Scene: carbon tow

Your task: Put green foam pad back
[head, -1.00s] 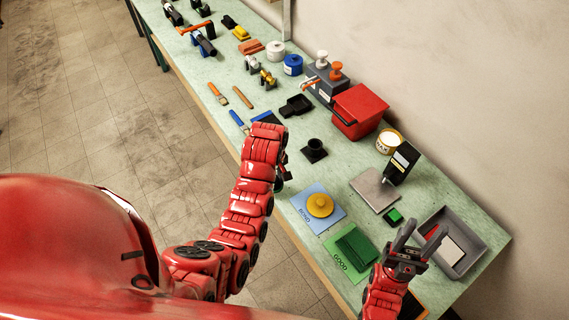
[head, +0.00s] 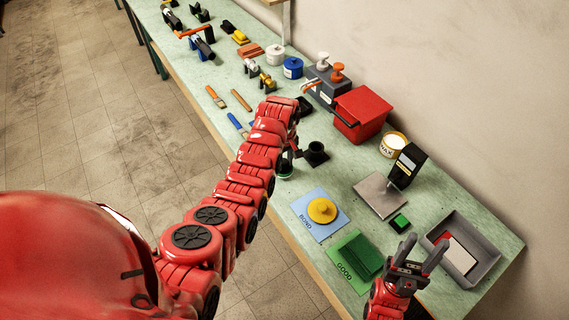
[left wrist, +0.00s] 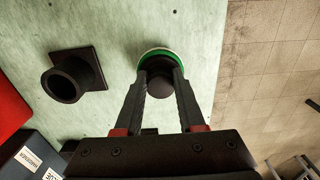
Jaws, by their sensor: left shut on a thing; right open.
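The green foam pad (left wrist: 158,54) is a round disc with a green layer, a pale rim and a black knob. My left gripper (left wrist: 164,82) is shut on the knob. In the head view the pad (head: 286,171) shows below my left gripper (head: 293,152), near the bench's front edge, partly covered by the arm. I cannot tell if it touches the bench. A black round holder on a square base (head: 316,152) stands beside it; it also shows in the left wrist view (left wrist: 70,78). My right gripper (head: 419,252) is open and empty near the grey tray.
The bench holds a blue BOND mat (head: 306,224) with a yellow disc, a green GOOD mat (head: 339,276) with a green block, a grey plate (head: 373,199), a grey tray (head: 490,262) and a red bin (head: 362,113). Bench around the black holder is partly clear.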

